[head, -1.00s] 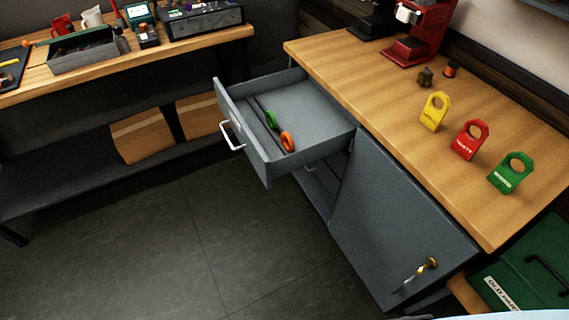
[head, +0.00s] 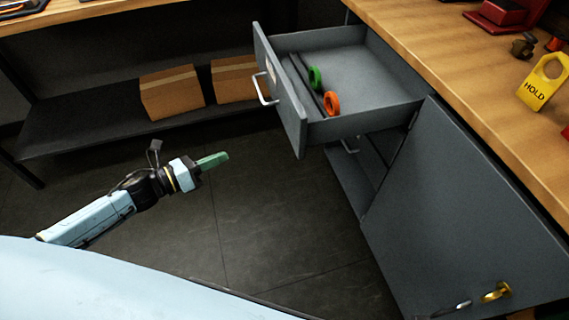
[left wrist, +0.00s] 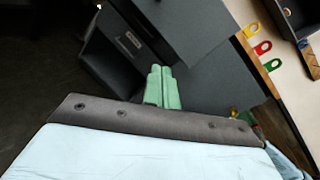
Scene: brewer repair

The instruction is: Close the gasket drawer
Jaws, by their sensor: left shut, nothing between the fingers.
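The gasket drawer (head: 352,128) is pulled open from the grey cabinet under the wooden counter. A green ring (head: 315,77) and an orange ring (head: 332,103) lie inside it near the front. Its white handle (head: 263,89) is on the front panel, facing left. My left gripper (head: 222,158) is shut and empty, with green fingers, to the left of and below the drawer front, apart from it. In the left wrist view the shut fingers (left wrist: 161,88) point toward the grey cabinet. My right gripper is not in view.
A cabinet door (head: 455,200) stands below the counter, right of the drawer. A yellow tag (head: 542,84) stands on the counter (head: 440,50). Cardboard boxes (head: 172,93) sit on a low shelf at the left. The floor (head: 250,225) between is clear.

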